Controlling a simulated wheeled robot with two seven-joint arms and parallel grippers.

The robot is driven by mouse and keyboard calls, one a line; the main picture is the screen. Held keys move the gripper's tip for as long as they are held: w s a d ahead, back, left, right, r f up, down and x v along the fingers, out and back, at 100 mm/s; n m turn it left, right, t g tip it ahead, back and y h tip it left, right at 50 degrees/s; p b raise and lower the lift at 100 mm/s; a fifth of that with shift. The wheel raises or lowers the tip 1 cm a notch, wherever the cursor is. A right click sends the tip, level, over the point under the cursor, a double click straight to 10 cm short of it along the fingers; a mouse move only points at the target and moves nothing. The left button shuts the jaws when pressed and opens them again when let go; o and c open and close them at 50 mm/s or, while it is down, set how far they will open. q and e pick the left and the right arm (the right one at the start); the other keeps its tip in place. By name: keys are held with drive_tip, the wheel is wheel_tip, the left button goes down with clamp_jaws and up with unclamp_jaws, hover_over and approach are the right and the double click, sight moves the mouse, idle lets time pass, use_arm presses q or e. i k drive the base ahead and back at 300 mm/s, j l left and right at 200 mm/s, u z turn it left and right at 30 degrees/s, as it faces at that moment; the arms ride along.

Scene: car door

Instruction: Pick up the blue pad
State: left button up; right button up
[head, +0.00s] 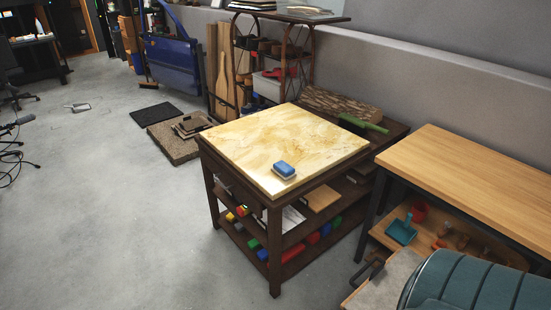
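A small blue pad (284,168) with a pale lower layer lies flat on the light, marbled top of a dark wooden table (255,138). It sits near the table's front corner, with bare tabletop around it. Neither of my grippers shows in the head view, so I cannot see their state. Nothing touches or covers the pad.
A wooden workbench (475,175) stands to the right, and a teal padded seat (465,285) fills the lower right corner. A metal rack (275,60) stands behind. The floor (110,230) at left is mostly clear.

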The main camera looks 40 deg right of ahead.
sight(281, 168)
drive_tip(key=i+z, duration=0.25)
drive_tip(key=i, duration=0.35)
drive_tip(key=i+j+z, duration=0.2)
drive_tip(key=i, duration=0.4)
drive_tip(key=i+z, duration=0.3)
drive_tip(key=z, duration=0.2)
drive_tip(key=i+j+z, duration=0.2)
drive_tip(key=z, duration=0.25)
drive_tip(key=i+j+z, duration=0.3)
drive_tip(key=z, duration=0.2)
drive_tip(key=i+j+z, duration=0.55)
drive_tip(key=z, duration=0.15)
